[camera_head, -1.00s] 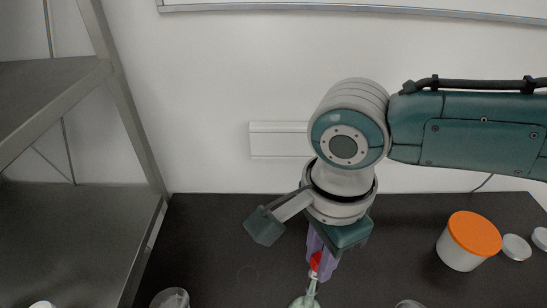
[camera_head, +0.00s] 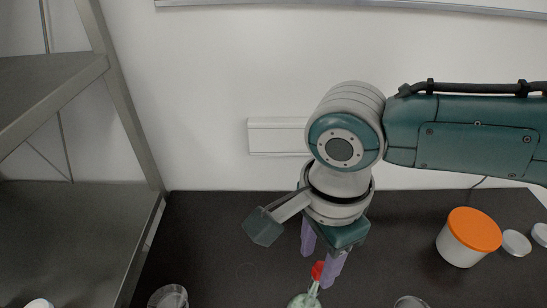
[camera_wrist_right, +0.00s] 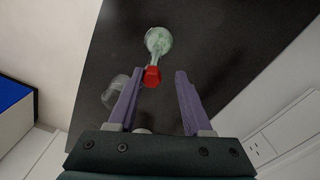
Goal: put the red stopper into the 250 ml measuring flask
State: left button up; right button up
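The red stopper (camera_head: 318,270) sits at the top of the neck of the greenish glass measuring flask (camera_head: 305,300) at the bottom of the head view. The flask's lower part is cut off in the head view. My left gripper is not in view.
A white tub with an orange lid (camera_head: 474,230) stands on the dark table at the right, with white lids (camera_head: 516,243) beside it. A clear beaker (camera_head: 168,298) is at the lower left. A metal shelf (camera_head: 75,235) stands at the left.

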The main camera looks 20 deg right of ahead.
jog(key=shift+o, duration=0.3)
notch_tip(320, 180, up, 10)
dwell(0.4)
